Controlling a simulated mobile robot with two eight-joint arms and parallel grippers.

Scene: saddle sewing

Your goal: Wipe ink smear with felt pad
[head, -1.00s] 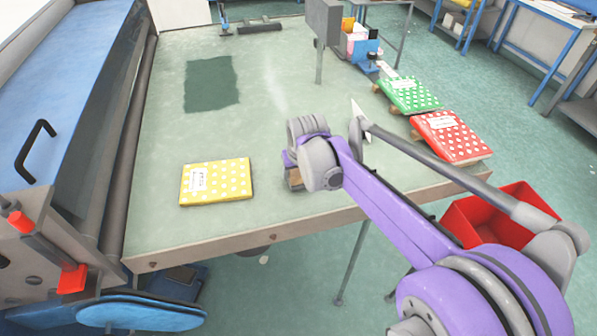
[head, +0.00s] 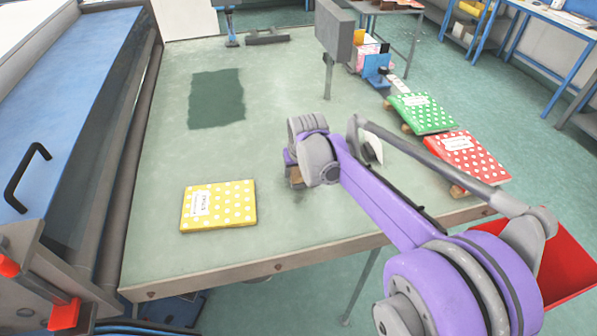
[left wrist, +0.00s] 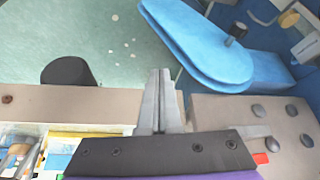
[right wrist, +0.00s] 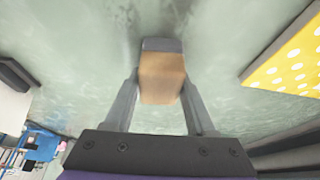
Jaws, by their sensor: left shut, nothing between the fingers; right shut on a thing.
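My right gripper (right wrist: 160,88) is shut on the felt pad, a wood-coloured block with a grey face (right wrist: 161,45). In the head view, the pad (head: 296,178) shows at the table surface below my right wrist, which hides most of the gripper. A faint dark ink smear (right wrist: 150,22) lies on the green tabletop just beyond the pad; whether the pad touches the surface is hard to tell. My left gripper (left wrist: 163,85) is shut and empty in the left wrist view, beside the table edge, and is outside the head view.
A yellow dotted book (head: 218,206) lies left of the pad. Green (head: 422,113) and red (head: 466,160) dotted books lie at the right edge. A dark green patch (head: 216,98) marks the tabletop (head: 270,75) farther back. A blue machine (head: 70,90) borders the left.

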